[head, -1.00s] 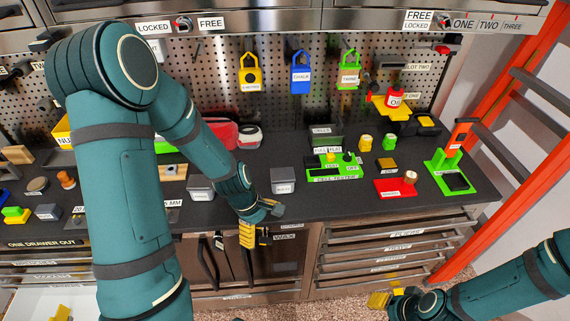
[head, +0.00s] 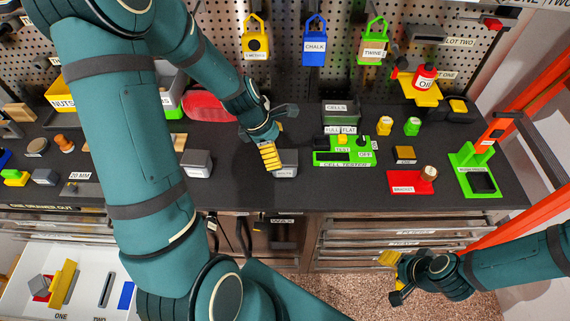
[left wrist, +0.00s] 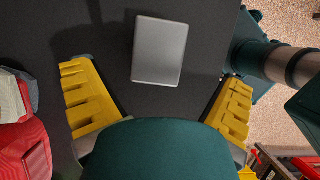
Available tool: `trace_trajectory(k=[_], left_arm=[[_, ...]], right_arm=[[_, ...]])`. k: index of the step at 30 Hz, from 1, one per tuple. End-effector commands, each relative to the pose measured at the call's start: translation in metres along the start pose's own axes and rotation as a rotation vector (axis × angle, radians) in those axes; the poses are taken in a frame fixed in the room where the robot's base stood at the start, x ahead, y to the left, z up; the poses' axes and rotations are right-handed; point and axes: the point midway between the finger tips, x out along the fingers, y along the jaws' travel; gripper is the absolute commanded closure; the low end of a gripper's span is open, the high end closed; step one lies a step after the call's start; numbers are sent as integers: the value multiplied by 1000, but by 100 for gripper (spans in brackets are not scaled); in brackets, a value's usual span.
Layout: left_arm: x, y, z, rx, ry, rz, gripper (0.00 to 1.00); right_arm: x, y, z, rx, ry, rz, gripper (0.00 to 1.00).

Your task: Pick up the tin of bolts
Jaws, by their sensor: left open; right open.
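A small grey tin (head: 289,158) with a white label stands on the dark worktop near its front edge; the label is too small to read surely. A similar grey tin (head: 197,160) stands further left. My left gripper (head: 272,156) is open at the first tin, partly in front of it in the head view. In the left wrist view the tin's plain grey top (left wrist: 159,50) lies between and just beyond the open yellow fingers (left wrist: 157,85), apart from both. My right gripper (head: 390,275) is open and empty, low in front of the drawers.
A green cell tester (head: 340,158) and a green-grey cells box (head: 341,113) stand right of the tin. A red container (head: 208,106) lies behind left. A red bracket block (head: 405,186) is further right. An open white drawer (head: 85,295) is at lower left.

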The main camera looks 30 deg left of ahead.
Motion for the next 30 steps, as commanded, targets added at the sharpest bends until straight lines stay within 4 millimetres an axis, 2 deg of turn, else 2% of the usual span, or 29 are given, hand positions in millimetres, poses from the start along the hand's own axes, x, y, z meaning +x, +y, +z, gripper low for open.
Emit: trace_trajectory(k=[3, 8, 18, 27, 29, 30], left_arm=[[13, 0, 0, -1, 0, -1, 3], [21, 0, 0, 0, -1, 0, 3], [65, 1, 1, 1, 0, -1, 3], [68, 2, 1, 1, 0, 2, 3], [68, 2, 1, 1, 0, 2, 23], [68, 2, 1, 1, 0, 2, 37]], right_arm=[[3, 1, 0, 0, 1, 1, 53], [4, 1, 0, 0, 1, 1, 53], [9, 3, 1, 0, 1, 2, 53], [9, 3, 1, 0, 1, 2, 53], [9, 3, 1, 0, 1, 2, 53], [9, 3, 1, 0, 1, 2, 53]])
